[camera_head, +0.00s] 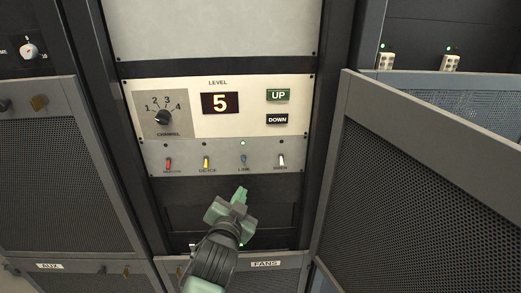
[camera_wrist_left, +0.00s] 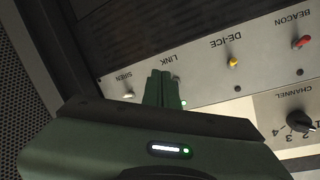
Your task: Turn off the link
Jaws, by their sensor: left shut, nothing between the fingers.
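The LINK switch (camera_head: 242,158) is a small blue lever on the grey switch strip, third from the left in the head view. The small lamp (camera_head: 243,143) above it glows green, and this lamp (camera_wrist_left: 184,102) also shows in the left wrist view. My left gripper (camera_head: 240,192) is shut and empty, just below the LINK label in the head view. In the left wrist view, which is upside down, its closed fingertips (camera_wrist_left: 163,74) overlap the LINK switch area and hide most of the lever. Whether they touch it I cannot tell. My right gripper is not in view.
The red BEACON (camera_head: 168,163), yellow DE-ICE (camera_head: 206,161) and white SIREN (camera_head: 281,159) levers share the strip. Above are the CHANNEL knob (camera_head: 162,117), level display (camera_head: 220,103), UP (camera_head: 278,95) and DOWN (camera_head: 277,119) buttons. A mesh door (camera_head: 420,190) juts out at right.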

